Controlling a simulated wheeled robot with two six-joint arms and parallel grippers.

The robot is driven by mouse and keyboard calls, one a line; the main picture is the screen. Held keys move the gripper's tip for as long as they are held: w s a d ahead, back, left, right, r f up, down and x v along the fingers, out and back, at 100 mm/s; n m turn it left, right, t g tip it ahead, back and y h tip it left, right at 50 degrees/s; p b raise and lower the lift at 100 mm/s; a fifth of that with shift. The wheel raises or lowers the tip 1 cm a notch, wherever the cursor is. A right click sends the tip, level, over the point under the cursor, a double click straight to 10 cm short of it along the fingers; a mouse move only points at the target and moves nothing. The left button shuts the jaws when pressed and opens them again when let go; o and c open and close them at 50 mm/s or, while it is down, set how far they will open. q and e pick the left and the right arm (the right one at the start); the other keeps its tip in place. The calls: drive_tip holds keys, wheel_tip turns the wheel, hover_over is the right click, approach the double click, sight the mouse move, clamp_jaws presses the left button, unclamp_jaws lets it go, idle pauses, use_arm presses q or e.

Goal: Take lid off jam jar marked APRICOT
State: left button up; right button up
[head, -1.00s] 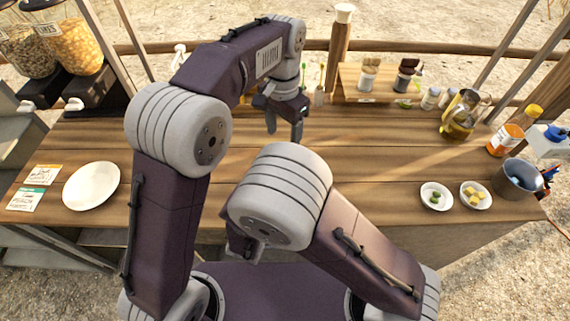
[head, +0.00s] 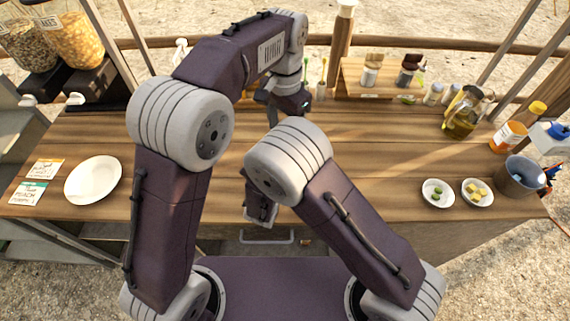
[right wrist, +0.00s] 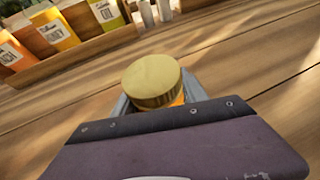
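In the right wrist view a jar with a round gold lid (right wrist: 152,78) stands on the wooden counter. A sliver of orange jar body shows under the lid, but I see no readable label on it. My right gripper (right wrist: 157,98) has a grey finger on either side of the jar, close below the lid; whether they press on it is not clear. In the head view this jar and the right gripper are hidden behind my arms. My left gripper (head: 285,105) is over the back middle of the counter, pointing down; what lies between its fingers is not visible.
A rack (right wrist: 75,62) of labelled jars, one reading HONEY (right wrist: 57,30), stands behind the gold-lidded jar. A white plate (head: 93,180) lies at left. Two small bowls, one with green pieces (head: 437,200), and a metal pot (head: 519,178) are at right. Mid-right counter is clear.

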use_arm(q)
drive_tip(key=m, duration=0.4)
drive_tip(key=shift+m, duration=0.3)
drive_tip(key=m, duration=1.5)
drive_tip(key=shift+m, duration=0.3)
drive_tip(key=m, duration=0.6)
drive_tip(key=shift+m, duration=0.4)
wheel_tip(320, 180, down, 8)
clamp_jaws()
drive_tip(key=n, duration=0.3)
